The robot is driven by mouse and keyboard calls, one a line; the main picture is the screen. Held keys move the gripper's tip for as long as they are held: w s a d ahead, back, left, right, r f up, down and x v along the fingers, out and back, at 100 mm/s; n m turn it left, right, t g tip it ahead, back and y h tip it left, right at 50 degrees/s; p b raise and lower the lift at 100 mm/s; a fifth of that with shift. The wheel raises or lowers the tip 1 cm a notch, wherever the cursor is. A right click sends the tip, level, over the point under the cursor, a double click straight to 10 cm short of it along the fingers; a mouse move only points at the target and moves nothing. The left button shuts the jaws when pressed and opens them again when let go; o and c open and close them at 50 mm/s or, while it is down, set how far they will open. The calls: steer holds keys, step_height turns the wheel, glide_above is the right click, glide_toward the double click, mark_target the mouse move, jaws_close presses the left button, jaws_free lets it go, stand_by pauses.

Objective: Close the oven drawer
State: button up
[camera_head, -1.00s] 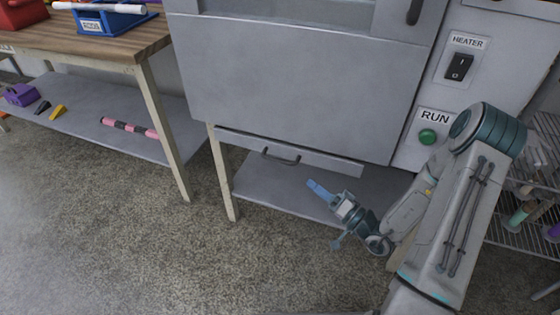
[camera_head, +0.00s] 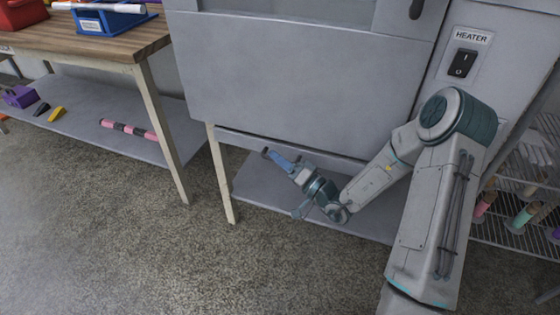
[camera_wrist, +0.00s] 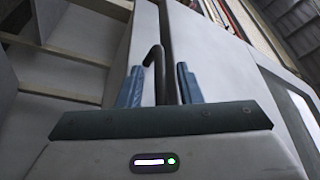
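The oven drawer (camera_head: 238,140) is a narrow grey front low under the big oven door. How far it stands out is hard to tell. My gripper (camera_head: 269,156) is in front of it at the handle, which it hides in the head view. In the wrist view, the dark curved drawer handle (camera_wrist: 157,65) rises between the two blue fingers of my gripper (camera_wrist: 160,85). The fingers are apart, with visible gaps on both sides of the handle. Contact with the drawer front cannot be told.
The oven door (camera_head: 300,75) is above the drawer. The heater switch (camera_head: 462,63) is at the upper right. A grey lower shelf (camera_head: 255,180) lies beneath. A wooden-topped table (camera_head: 110,40) stands at left and a wire rack (camera_head: 515,235) at right. The floor in front is clear.

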mark_target(287, 154)
steer(key=shift+c, duration=0.3)
jaws_close()
steer(key=shift+w+d, duration=0.35)
steer(key=shift+w, duration=0.55)
steer(key=shift+w+d, duration=0.3)
steer(key=shift+w, duration=0.6)
steer(key=shift+w+d, duration=0.15)
steer(key=shift+w, duration=0.15)
steer(key=shift+o, duration=0.3)
jaws_free()
steer(key=p+v, duration=0.2)
steer(key=v, duration=1.1)
steer(key=shift+s+d, duration=0.25)
steer(key=shift+d, duration=0.05)
